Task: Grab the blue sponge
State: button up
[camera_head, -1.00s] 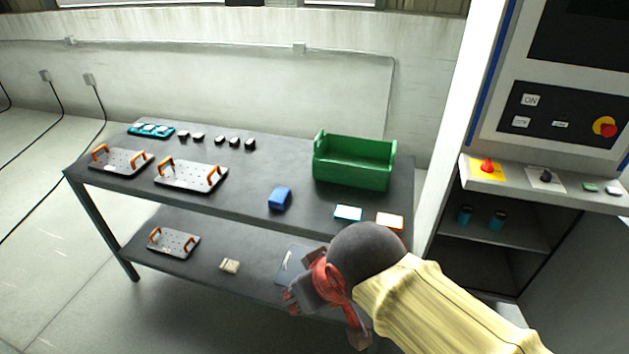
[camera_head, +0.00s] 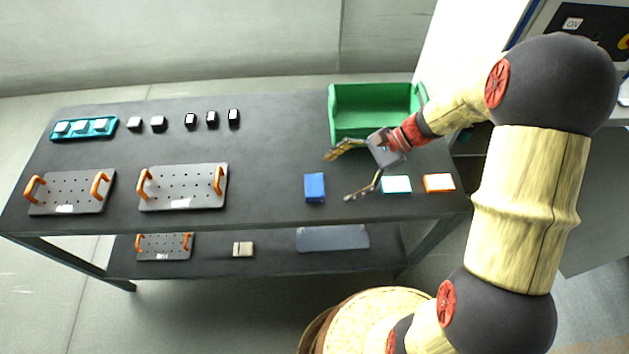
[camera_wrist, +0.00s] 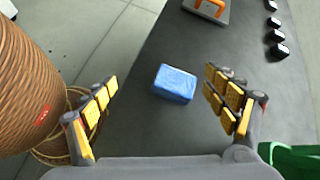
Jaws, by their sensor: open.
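The blue sponge (camera_head: 315,187) lies on the dark table top near its front edge, between a perforated plate and a white-and-teal card. My gripper (camera_head: 336,176) is open and empty, just right of the sponge in the head view, with its fingers spread toward it. In the wrist view the sponge (camera_wrist: 175,83) lies ahead of the open fingers (camera_wrist: 165,100), nearer the right finger. No finger visibly touches it.
A green crate (camera_head: 345,127) stands behind my gripper. A teal-edged card (camera_head: 396,184) and an orange-edged card (camera_head: 439,183) lie to the right. Perforated plates with orange handles (camera_head: 183,200) lie left. Small dark blocks (camera_head: 190,121) sit at the back. A lower shelf (camera_head: 280,262) runs beneath.

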aim_at(317, 184)
jog(key=w+f+m+y, duration=0.1)
jog(key=f, duration=0.1)
jog(key=w+f+m+t+y+p, duration=0.1)
jog(key=f+m, duration=0.1)
jog(key=w+f+m+y+p, duration=0.1)
jog(key=w+f+m, duration=0.1)
jog(key=shift+d+t, duration=0.2)
jog(key=shift+t, duration=0.1)
jog(key=shift+a+f, duration=0.25)
jog(key=shift+f, duration=0.05)
jog(key=shift+s+b+x, duration=0.15)
jog(key=shift+b+x, duration=0.3)
jog(key=shift+x, duration=1.35)
jog(key=shift+s+b+x, duration=0.2)
jog(key=shift+b+x, duration=0.25)
jog(key=shift+x, duration=1.35)
jog(key=shift+r, duration=0.15)
jog(key=shift+c, duration=0.3)
jog(key=c, duration=0.9)
